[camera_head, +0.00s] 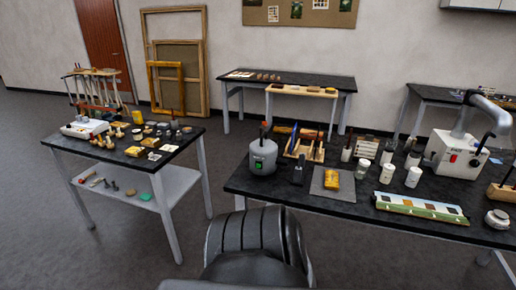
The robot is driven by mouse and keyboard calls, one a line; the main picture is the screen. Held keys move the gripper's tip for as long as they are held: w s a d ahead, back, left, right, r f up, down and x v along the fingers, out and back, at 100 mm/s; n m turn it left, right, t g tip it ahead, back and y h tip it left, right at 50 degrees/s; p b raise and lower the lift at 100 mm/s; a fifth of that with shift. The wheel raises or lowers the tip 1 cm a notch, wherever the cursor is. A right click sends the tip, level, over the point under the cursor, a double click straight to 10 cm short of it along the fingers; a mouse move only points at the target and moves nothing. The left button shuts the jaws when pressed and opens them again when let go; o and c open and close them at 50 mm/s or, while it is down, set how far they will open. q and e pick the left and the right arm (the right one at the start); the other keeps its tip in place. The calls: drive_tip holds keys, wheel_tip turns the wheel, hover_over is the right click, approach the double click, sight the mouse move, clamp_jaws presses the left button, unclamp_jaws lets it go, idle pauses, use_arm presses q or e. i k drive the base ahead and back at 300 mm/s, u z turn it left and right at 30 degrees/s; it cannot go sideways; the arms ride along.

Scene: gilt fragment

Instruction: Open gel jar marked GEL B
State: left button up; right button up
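Several small jars stand on the dark right-hand workbench (330,200). One is a greenish, clear-looking jar with a pale lid (362,169). To its right are a white-lidded jar (387,174) and a white jar (413,177). Their labels are too small to read, so I cannot tell which is marked GEL B. All of them look upright and lidded. Neither of my grippers shows in the head view.
Around the jars are a grey pot (263,157), a grey mat with a yellow-gold piece (332,180), a wooden tool rack (304,147), a long painted panel (421,207) and a white machine with a hose (456,152). A cluttered left table (60,143) stands apart.

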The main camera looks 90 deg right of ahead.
sight(385, 178)
drive_tip(key=z, duration=0.05)
drive_tip(key=i, duration=0.45)
drive_tip(key=z, duration=4.05)
